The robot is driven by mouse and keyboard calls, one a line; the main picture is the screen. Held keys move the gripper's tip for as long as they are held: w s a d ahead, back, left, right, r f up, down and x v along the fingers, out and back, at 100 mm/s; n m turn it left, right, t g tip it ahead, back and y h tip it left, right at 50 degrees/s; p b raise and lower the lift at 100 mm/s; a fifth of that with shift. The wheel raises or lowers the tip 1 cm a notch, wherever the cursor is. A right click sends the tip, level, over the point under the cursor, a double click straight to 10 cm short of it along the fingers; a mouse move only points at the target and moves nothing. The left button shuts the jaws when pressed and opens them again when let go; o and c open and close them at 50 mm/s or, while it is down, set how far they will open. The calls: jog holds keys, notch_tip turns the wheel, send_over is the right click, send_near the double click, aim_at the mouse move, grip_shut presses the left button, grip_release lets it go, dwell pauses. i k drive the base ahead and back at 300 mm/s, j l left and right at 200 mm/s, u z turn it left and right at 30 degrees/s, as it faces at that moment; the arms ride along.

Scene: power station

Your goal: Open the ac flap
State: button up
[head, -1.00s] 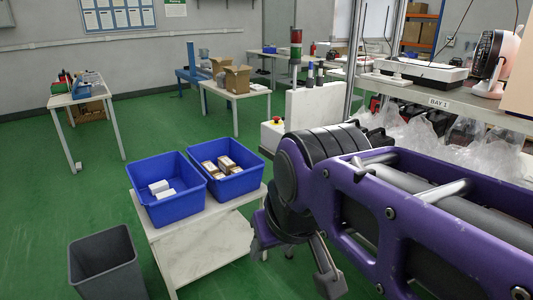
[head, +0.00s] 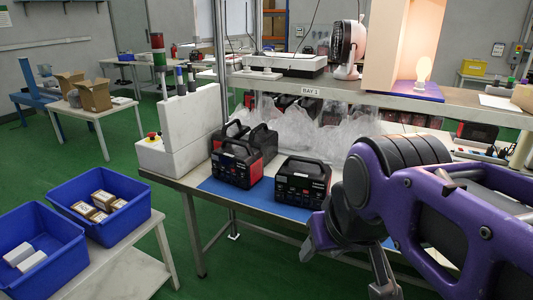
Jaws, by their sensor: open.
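A black power station with a red side (head: 236,164) stands on the workbench in the head view, with a similar dark one (head: 265,138) partly hidden behind it. Another black power station (head: 302,183) with a top handle stands to the right on a blue mat (head: 222,189). Small sockets or panels show on the front faces, but I cannot make out an AC flap. My gripper (head: 345,264) is open and empty, in front of and to the lower right of the right power station, apart from it. My arm hides the bench's right part.
A white block with a red-topped button (head: 152,137) stands at the bench's left end. A shelf (head: 340,95) overhangs the bench, with clear plastic bags (head: 300,125) below it. Two blue bins (head: 112,204) stand on a side table at left.

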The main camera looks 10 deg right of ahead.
aim_at(242, 182)
jog(key=i+l+z, duration=0.1)
jog(key=i+l, duration=0.5)
jog(key=i, duration=0.35)
jog(key=l+u, duration=0.45)
jog(key=l, duration=0.25)
jog(key=j+z, duration=0.25)
jog(key=j, duration=0.15)
jog(key=k+j+z, duration=0.25)
jog(key=j+z, duration=0.25)
jog(key=j, duration=0.2)
jog(key=k+j+z, duration=0.25)
jog(key=i+j, duration=0.05)
jog(key=j, duration=0.05)
